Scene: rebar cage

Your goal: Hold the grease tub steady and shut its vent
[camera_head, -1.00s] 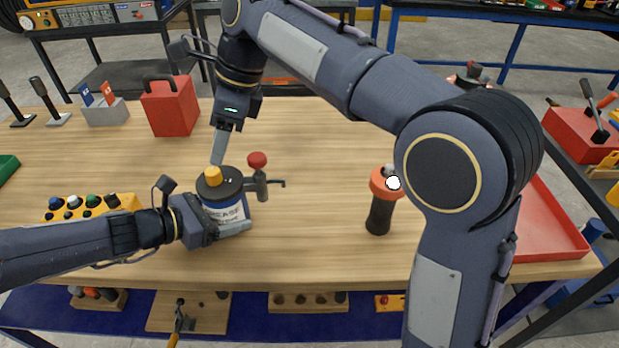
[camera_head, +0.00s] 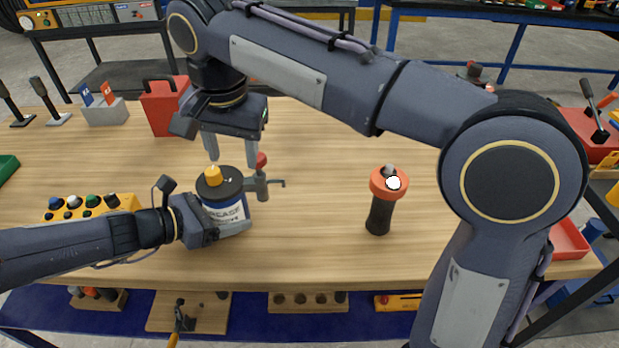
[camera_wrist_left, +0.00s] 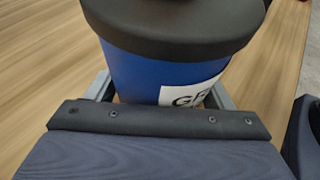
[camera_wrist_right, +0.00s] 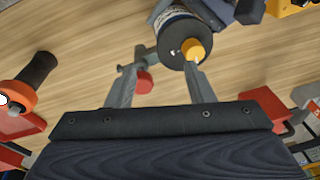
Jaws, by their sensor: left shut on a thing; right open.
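The grease tub (camera_head: 226,212) stands on the wooden bench, blue with a white label and black lid. A yellow cap (camera_head: 213,175) sits on the lid. A grey side fitting (camera_head: 262,186) with a red knob (camera_head: 261,160) is at its right side. I cannot tell which part is the vent. My left gripper (camera_wrist_left: 160,88) is shut around the tub's body. My right gripper (camera_head: 232,160) is open, pointing down above the tub. In the right wrist view the red knob (camera_wrist_right: 144,82) shows between its fingers, and the yellow cap (camera_wrist_right: 193,48) is beyond the right fingertip.
An orange-topped black cylinder (camera_head: 381,205) stands to the right on the bench. A yellow button box (camera_head: 85,205) is at the left. A red case (camera_head: 162,108) and a grey flag block (camera_head: 106,111) stand behind. The bench middle is clear.

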